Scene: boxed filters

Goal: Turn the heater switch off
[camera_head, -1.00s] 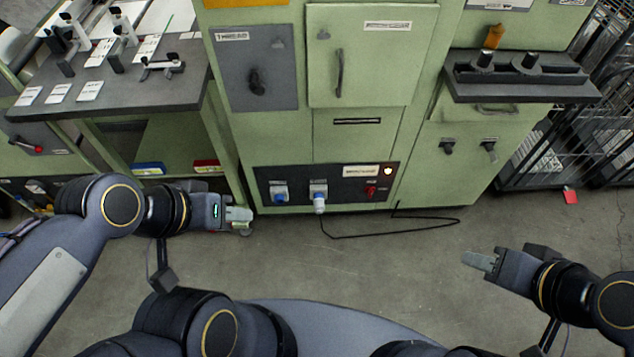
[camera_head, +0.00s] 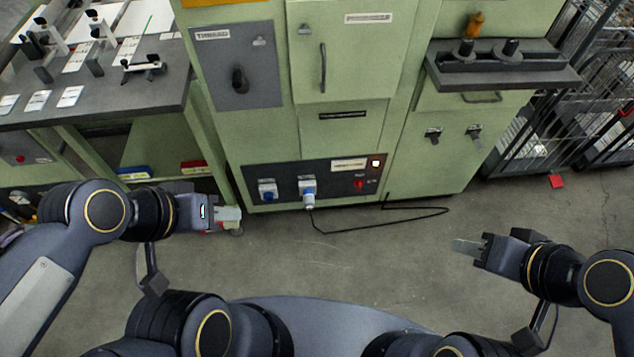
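The green cabinet (camera_head: 255,135) stands ahead of me. Its low dark panel (camera_head: 335,187) has a small red switch (camera_head: 359,184), a lit lamp (camera_head: 376,163) and a white label too blurred to read. Higher up, a grey panel (camera_head: 262,75) carries a black rotary knob (camera_head: 238,80). I cannot read which control is the heater's. My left gripper (camera_head: 228,213) is left of and below the low panel, apart from it. My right gripper (camera_head: 466,246) is over the floor at the right, touching nothing. Whether either is open is unclear from this angle.
Two blue sockets sit on the low panel, one with a plug (camera_head: 308,196) whose black cable (camera_head: 385,223) lies on the floor. A workbench (camera_head: 120,100) stands at the left, a dark shelf (camera_head: 540,72) juts out at the right, beside wire cages (camera_head: 565,120).

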